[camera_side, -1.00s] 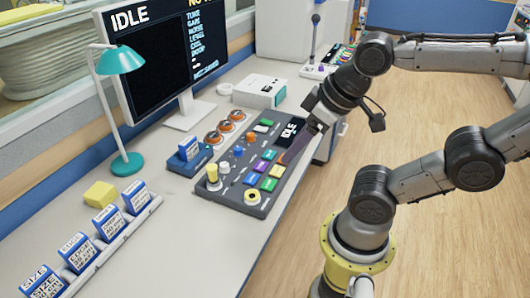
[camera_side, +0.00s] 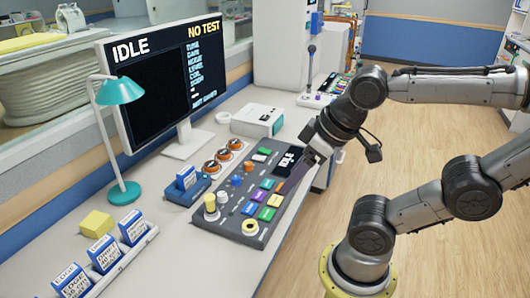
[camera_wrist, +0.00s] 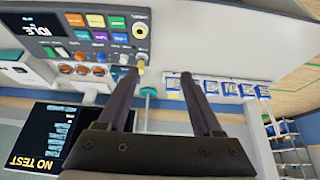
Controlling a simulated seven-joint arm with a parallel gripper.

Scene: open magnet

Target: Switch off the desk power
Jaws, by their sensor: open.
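The control console (camera_side: 232,224) lies on the desk, with a small display reading IDLE and rows of coloured buttons. A yellow-topped knob (camera_side: 210,203) stands upright at its near left corner. A yellow ring-shaped control (camera_side: 250,228) sits at its near right corner. My gripper (camera_side: 288,184) is open and empty over the console's right side; its contact with the panel cannot be told. In the wrist view its fingers (camera_wrist: 155,78) stand apart, the left tip overlapping the yellow knob (camera_wrist: 140,66) in the picture. No control is legibly labelled as desk power.
A monitor (camera_side: 150,85) reads IDLE and NO TEST. A teal lamp (camera_side: 120,90) stands before it. Orange-topped round controls (camera_side: 221,155) and a blue holder (camera_side: 187,185) sit beside the console. Labelled blue-white blocks (camera_side: 105,253) stand in a rack at the front left.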

